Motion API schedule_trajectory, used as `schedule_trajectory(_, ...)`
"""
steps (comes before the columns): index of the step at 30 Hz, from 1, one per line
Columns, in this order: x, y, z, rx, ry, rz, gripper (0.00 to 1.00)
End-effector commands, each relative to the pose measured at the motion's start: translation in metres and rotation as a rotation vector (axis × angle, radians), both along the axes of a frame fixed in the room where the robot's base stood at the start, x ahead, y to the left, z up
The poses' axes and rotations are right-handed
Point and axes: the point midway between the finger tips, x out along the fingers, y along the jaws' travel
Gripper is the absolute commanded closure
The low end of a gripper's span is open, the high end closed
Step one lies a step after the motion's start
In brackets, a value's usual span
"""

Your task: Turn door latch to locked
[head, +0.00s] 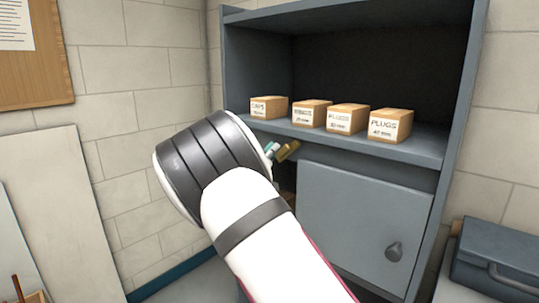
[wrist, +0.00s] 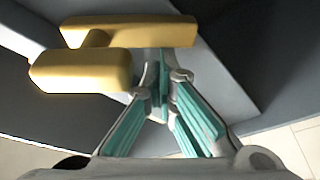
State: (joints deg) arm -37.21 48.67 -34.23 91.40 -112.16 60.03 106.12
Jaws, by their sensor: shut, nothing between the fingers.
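Several small cardboard boxes (head: 346,118) stand on the cabinet shelf (head: 420,145) above the door. A blue-grey toolbox (head: 500,255) is at the right, near the cabinet's side. My arm hides the cabinet's lower left. Space in front of the door's right half looks clear.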

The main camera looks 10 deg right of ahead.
Motion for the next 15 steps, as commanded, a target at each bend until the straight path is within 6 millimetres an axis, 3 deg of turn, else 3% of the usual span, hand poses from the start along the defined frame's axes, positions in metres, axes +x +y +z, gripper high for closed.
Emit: schedule_trajectory(15, -0.0004, -0.0005, -0.0009, -0.017, 0.024, 0.000, 1.00)
